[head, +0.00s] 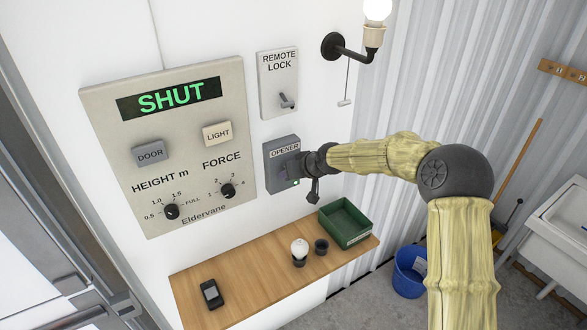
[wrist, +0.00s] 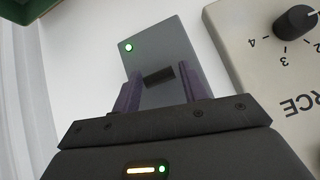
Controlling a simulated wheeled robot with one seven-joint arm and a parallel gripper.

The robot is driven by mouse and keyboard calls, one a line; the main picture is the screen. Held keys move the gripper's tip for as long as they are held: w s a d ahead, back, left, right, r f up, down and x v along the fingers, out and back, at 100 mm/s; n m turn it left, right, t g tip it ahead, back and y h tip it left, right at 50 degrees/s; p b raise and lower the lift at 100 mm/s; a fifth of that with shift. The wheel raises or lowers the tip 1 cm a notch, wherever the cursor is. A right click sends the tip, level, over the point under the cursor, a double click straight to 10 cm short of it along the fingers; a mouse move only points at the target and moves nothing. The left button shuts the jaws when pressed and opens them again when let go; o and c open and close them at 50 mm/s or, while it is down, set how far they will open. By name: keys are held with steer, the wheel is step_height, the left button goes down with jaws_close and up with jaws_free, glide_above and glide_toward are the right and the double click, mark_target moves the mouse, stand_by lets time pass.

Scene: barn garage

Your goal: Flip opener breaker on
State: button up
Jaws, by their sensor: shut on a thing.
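The opener breaker is a small grey box (head: 283,151) labelled OPENER, on the white wall right of the control panel. A small green lamp glows on it; the lamp also shows in the wrist view (wrist: 128,47). My gripper (head: 300,165) is at the front of the box, and its wrist hides part of the face. In the wrist view my gripper (wrist: 160,82) has its two purple fingers on either side of the dark breaker lever (wrist: 158,75), shut on it. The lever is hidden in the head view.
The control panel (head: 130,110) reads SHUT. The remote lock plate (head: 278,75) is above the breaker, with a lamp and pull cord (head: 345,90) to its right. A wooden shelf (head: 240,290) below holds a green tray (head: 345,240), a bulb, a dark cup and a handheld device.

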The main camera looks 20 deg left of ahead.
steer(key=shift+w+a+r+g+h+p, duration=0.1)
steer(key=shift+w+r+g+h+p, duration=0.1)
steer(key=shift+r+g+h+p, duration=0.3)
steer(key=shift+f, duration=0.2)
steer(key=o, duration=1)
steer(key=shift+c, duration=0.2)
steer(key=b+v, duration=0.6)
steer(key=v, duration=1.1)
steer(key=shift+s, duration=0.1)
